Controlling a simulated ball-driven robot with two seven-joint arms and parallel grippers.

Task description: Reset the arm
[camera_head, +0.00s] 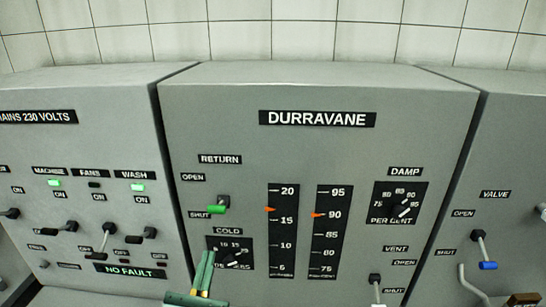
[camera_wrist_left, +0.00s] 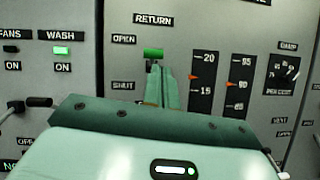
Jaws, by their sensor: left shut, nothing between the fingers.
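My left gripper (camera_head: 207,258) comes up from the bottom edge in the head view, in front of the COLD dial (camera_head: 231,251) and covering part of it. Its green fingers are together and empty. In the left wrist view the fingers (camera_wrist_left: 168,78) point up at the panel, just below and right of the green RETURN handle (camera_wrist_left: 153,53). That handle (camera_head: 216,209) is beside the SHUT label in the head view, but looks higher in the wrist view. Whether the fingers touch it is unclear; a gap shows in the head view.
The grey DURRAVANE panel (camera_head: 270,160) carries two scales with orange pointers and a DAMP dial (camera_head: 403,207). A VENT lever (camera_head: 376,284) sits lower right. The left panel has several switches and lit green lamps. A blue-handled VALVE lever (camera_head: 488,265) juts out at right.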

